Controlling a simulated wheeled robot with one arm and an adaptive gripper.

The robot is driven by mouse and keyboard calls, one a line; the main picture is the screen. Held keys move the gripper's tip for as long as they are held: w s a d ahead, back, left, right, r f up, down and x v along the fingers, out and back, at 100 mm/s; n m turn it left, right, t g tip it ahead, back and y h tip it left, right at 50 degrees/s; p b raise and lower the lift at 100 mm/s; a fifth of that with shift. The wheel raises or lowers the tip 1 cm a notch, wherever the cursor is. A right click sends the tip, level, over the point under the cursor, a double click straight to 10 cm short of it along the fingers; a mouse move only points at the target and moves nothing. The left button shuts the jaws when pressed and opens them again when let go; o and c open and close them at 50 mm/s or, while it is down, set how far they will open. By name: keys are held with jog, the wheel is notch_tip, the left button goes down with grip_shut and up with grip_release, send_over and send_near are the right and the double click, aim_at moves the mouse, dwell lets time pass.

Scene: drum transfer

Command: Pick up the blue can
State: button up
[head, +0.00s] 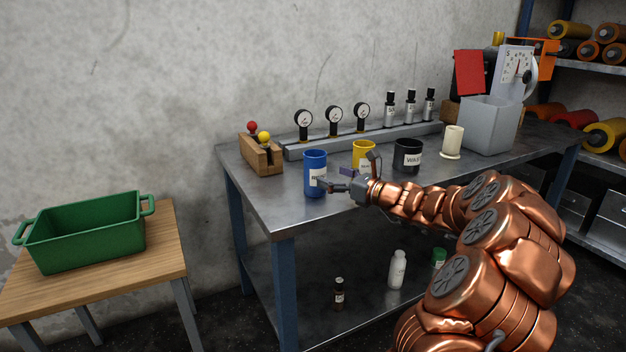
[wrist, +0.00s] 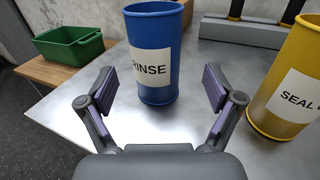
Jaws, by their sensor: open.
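The blue can (head: 315,160) stands upright on the metal table near its left front corner. In the wrist view the blue can (wrist: 153,50) carries a white label reading RINSE and stands ahead of my gripper, centred between the fingers. My gripper (head: 345,172) reaches in from the right, just beside the can in the head view. In the wrist view my gripper (wrist: 162,88) is open, with purple finger pads apart on either side and nothing held. The can's base is visible on the table.
A yellow can (head: 363,150) stands right of the blue can; it also shows close in the wrist view (wrist: 290,95). A black can (head: 408,155) is further right. A wooden block with knobs (head: 262,155) lies left. A green bin (head: 85,235) rests on a separate wooden table.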

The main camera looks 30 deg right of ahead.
aim_at(324, 174)
jog(key=x, duration=0.3)
jog(key=b+x, duration=0.1)
jog(key=shift+w+a+f, duration=0.3)
jog(key=shift+a, duration=0.05)
jog(key=shift+w+a+r, duration=0.15)
jog(key=shift+w, duration=0.4)
jog(key=shift+c, duration=0.3)
jog(key=c, duration=1.3)
jog(key=shift+c, duration=0.7)
jog(key=shift+r, duration=0.15)
